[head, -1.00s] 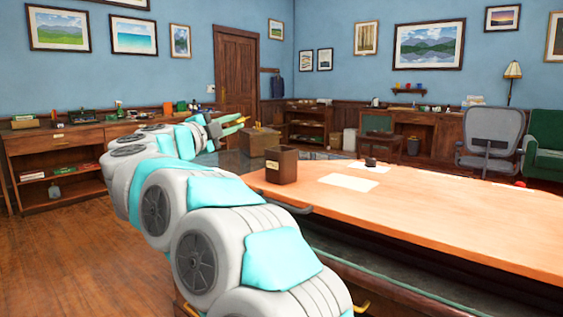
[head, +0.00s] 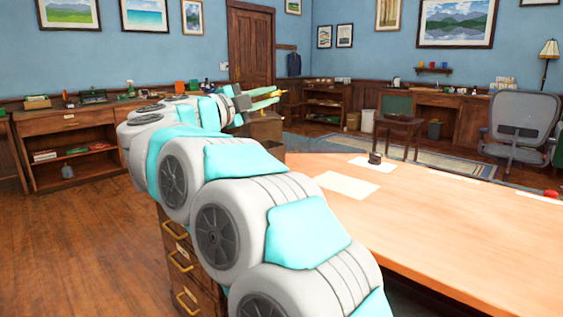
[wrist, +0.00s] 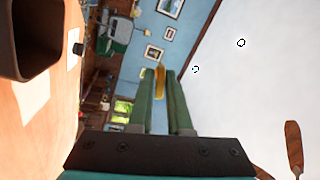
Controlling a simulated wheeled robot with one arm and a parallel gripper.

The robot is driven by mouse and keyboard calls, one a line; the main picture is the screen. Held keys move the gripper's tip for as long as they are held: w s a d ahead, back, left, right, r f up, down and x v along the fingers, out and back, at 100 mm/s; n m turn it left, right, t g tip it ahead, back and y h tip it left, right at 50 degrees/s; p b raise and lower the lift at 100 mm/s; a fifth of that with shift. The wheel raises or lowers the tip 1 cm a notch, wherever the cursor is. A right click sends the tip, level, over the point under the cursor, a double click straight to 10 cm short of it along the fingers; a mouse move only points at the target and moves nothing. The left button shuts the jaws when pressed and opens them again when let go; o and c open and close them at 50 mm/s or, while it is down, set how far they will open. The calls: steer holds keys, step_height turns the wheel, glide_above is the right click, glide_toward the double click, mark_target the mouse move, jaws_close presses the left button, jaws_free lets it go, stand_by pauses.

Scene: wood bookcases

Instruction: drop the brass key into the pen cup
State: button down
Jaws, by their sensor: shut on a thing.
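My gripper (wrist: 160,74) has two green fingers shut on the brass key (wrist: 160,82), which shows as a yellow sliver between the fingertips in the wrist view. The key's full shape is hidden by the fingers. The gripper also shows in the head view (head: 278,97), up beyond the far left end of the desk. The dark brown pen cup (wrist: 28,42) stands at the upper left of the wrist view, beside and apart from the fingers.
The wooden desk (head: 440,215) fills the right front. White paper (head: 347,185) and a small black thing (head: 375,158) lie on it. A grey chair (head: 520,125) stands beyond at right. A long bookcase (head: 80,150) lines the left wall. Wood floor at left is clear.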

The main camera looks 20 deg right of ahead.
steer(key=shift+w+d+f, duration=0.1)
steer(key=shift+d+f, duration=0.1)
steer(key=shift+d, duration=0.1)
step_height(320, 180, down, 6)
steer(key=b, duration=0.4)
steer(key=shift+a+r, duration=0.1)
steer(key=shift+r, duration=0.1)
steer(key=c, duration=0.8)
jaws_free()
steer(key=shift+o, duration=0.2)
steer(key=shift+a, duration=0.1)
steer(key=r+v, duration=0.1)
steer(key=v, duration=0.6)
steer(key=shift+a+f+b, duration=0.25)
steer(key=shift+f+b, duration=0.2)
steer(key=shift+f, duration=0.1)
